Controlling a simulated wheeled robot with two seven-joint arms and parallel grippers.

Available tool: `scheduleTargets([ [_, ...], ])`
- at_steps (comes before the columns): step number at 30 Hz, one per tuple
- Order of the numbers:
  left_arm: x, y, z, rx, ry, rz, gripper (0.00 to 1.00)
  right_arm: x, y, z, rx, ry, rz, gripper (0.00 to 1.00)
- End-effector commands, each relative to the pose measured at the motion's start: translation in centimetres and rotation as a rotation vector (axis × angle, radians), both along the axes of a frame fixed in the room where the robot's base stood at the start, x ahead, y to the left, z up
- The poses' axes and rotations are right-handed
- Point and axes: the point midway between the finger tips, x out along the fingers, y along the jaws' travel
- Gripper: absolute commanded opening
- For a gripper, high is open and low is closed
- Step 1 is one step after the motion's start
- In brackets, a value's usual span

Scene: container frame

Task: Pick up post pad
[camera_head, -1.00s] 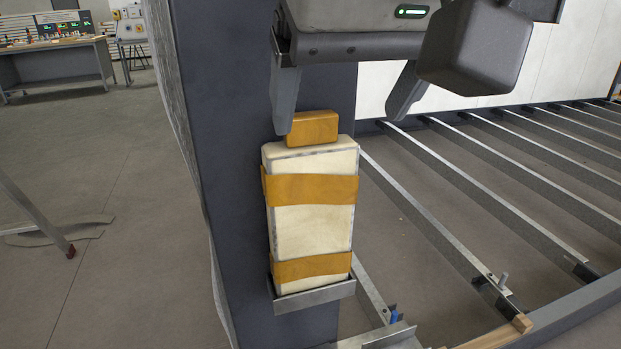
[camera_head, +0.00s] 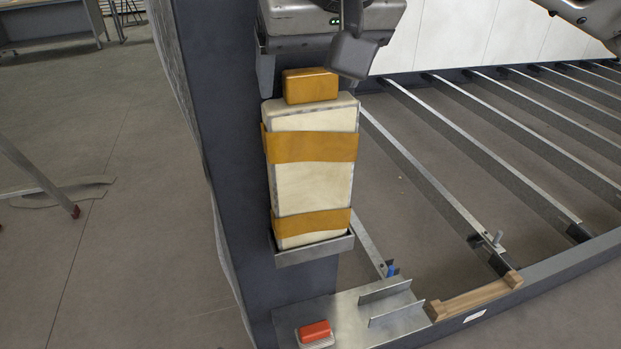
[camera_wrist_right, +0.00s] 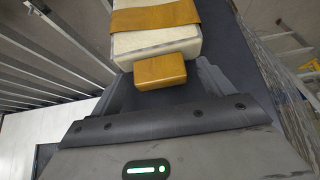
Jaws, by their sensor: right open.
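The post pad (camera_head: 312,185) is a tall cream block with two ochre straps. It stands upright against the dark post and rests in a small metal bracket (camera_head: 314,251). A small ochre block (camera_head: 310,86) sits on its top end. My right gripper (camera_head: 311,82) is above the pad, open, with its fingers pointing down on either side of the ochre block. The right wrist view shows the ochre block (camera_wrist_right: 160,71) between the two fingers, with gaps visible beside it. Part of the right finger is hidden in the head view. My left gripper is not in view.
The dark post (camera_head: 222,130) rises behind the pad. To the right is a floor frame with several metal crossbars (camera_head: 440,185). Below are a metal plate (camera_head: 345,310), a red-topped object (camera_head: 315,333) and a wooden strip (camera_head: 475,298). The floor at left is mostly open.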

Motion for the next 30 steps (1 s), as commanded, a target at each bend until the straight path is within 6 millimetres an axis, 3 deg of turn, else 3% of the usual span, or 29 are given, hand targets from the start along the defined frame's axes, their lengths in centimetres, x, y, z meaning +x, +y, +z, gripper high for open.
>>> scheduleTargets([
  [2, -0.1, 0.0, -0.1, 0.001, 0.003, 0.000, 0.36, 0.0, 0.0, 0.0, 0.000, 0.000, 0.000, 0.80],
  [3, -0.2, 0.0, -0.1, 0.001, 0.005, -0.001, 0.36, 0.0, 0.0, 0.0, 0.000, 0.000, 0.000, 0.74],
  [9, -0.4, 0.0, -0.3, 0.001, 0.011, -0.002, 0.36, 0.0, 0.0, 0.1, 0.001, 0.000, -0.001, 0.19],
  [18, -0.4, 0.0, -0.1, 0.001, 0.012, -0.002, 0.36, 0.0, 0.0, 0.3, 0.001, -0.001, -0.002, 0.18],
  [24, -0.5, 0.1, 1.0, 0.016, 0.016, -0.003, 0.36, 0.0, -0.2, 2.2, 0.001, -0.003, -0.006, 0.18],
  [30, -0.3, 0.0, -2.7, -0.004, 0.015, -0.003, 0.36, -0.9, -0.3, 0.5, 0.027, -0.083, 0.007, 0.18],
])
